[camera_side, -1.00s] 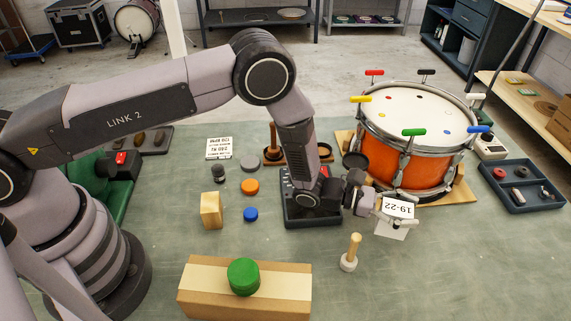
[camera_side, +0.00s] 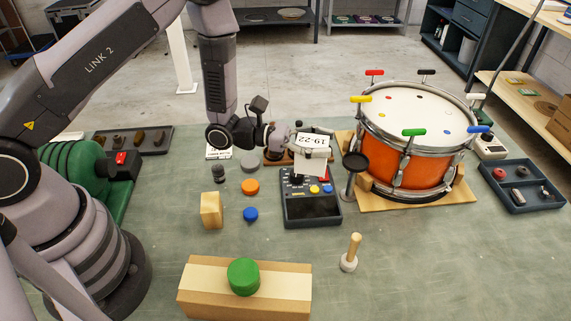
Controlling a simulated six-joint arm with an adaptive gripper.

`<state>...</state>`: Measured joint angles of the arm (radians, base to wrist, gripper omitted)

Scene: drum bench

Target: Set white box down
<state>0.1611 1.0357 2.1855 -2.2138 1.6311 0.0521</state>
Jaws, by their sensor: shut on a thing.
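A small white box (camera_side: 308,164) with a label reading "19-22" is held in my gripper (camera_side: 300,143). The label appears upside down in the picture. My gripper is shut on the box and holds it in the air. In the picture the box overlaps the far part of a dark control box with coloured buttons (camera_side: 312,208). The gap below the box cannot be judged exactly. The fingers are small and partly hidden by the box.
An orange drum (camera_side: 405,166) with coloured keys stands on a wooden base to the right. A dark round-topped stand (camera_side: 354,162) is between them. A mallet (camera_side: 350,254), a cardboard box (camera_side: 205,292) with a green cylinder (camera_side: 243,277), and coloured discs (camera_side: 251,187) lie nearer. The front right bench is clear.

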